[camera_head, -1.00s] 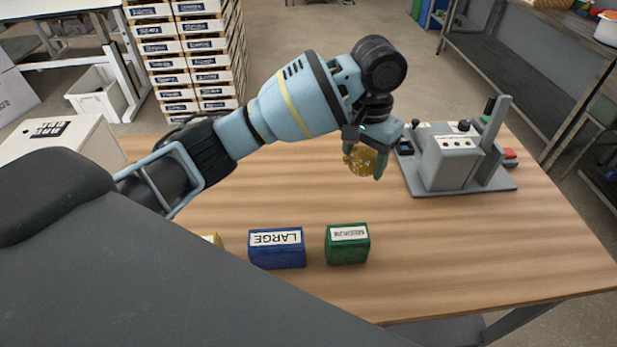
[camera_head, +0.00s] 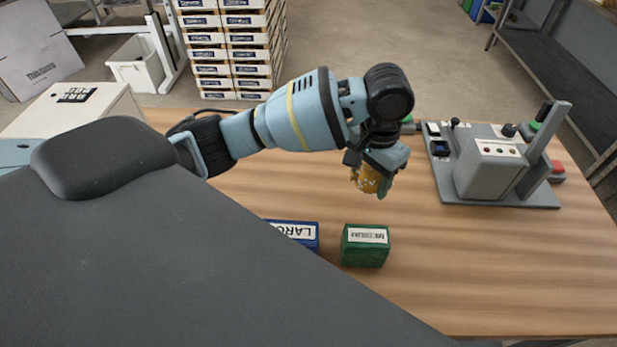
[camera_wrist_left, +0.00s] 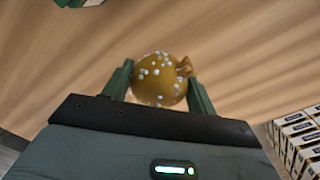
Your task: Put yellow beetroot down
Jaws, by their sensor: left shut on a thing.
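The yellow beetroot (camera_head: 368,179) is a golden round root with pale specks. My left gripper (camera_head: 372,184) is shut on it and holds it over the wooden table (camera_head: 460,270), behind the green box. In the left wrist view the beetroot (camera_wrist_left: 159,79) sits between the two green fingers of the left gripper (camera_wrist_left: 160,85), with a short stub at its right side. I cannot tell how far it is above the table. My right gripper does not show.
A green box (camera_head: 365,246) and a blue box marked LARGE (camera_head: 300,232) stand at the table's near side. A grey device with buttons (camera_head: 490,165) stands at the right. Stacked crates (camera_head: 232,50) are behind the table. The table's right front is clear.

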